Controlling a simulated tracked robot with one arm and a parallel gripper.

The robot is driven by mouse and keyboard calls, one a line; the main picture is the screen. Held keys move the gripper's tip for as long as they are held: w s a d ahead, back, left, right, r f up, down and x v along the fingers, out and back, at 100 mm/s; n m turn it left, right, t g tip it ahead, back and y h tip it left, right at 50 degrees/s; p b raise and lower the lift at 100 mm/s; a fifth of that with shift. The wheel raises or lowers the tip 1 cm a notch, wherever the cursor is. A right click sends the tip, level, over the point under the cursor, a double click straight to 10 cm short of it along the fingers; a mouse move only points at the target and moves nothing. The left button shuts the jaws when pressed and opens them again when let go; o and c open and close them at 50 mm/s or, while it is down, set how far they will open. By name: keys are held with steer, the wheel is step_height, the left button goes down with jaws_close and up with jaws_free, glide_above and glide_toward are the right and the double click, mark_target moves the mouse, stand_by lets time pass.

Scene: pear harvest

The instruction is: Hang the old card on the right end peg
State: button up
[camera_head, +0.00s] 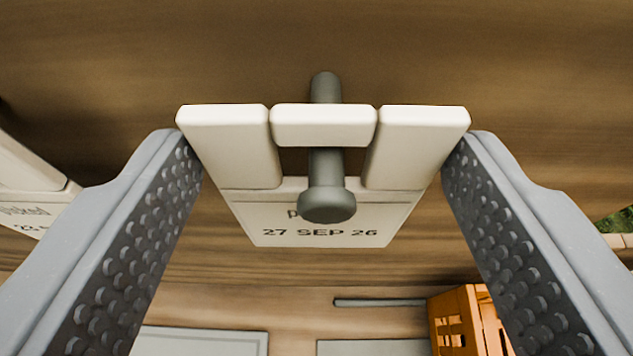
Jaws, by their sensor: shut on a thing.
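A white card (400,150) with "27 SEP 26" printed on its face is in the centre of the view. Its top is a thick frame with a crossbar and an opening beneath it. A grey peg (326,165) with a round head runs under the crossbar and through the opening. Its head sticks out in front and hides part of the upper line of print. My gripper (322,140) is shut on the card, one finger at each side edge of the thick top. I cannot tell whether the crossbar rests on the peg.
A second white card (30,190) with print is at the left edge, partly cut off. Brown wood boarding lies behind. Below are an orange slatted crate (458,325), a thin grey bar (380,302) and pale grey panels (200,342). A green patch (620,218) shows at the right edge.

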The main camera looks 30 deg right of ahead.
stand_by(0.3)
steer(key=o, duration=1)
steer(key=shift+o, duration=0.2)
steer(key=b+v, duration=0.3)
steer(key=v, duration=1)
steer(key=shift+s+a, duration=0.25)
steer(key=shift+s, duration=0.05)
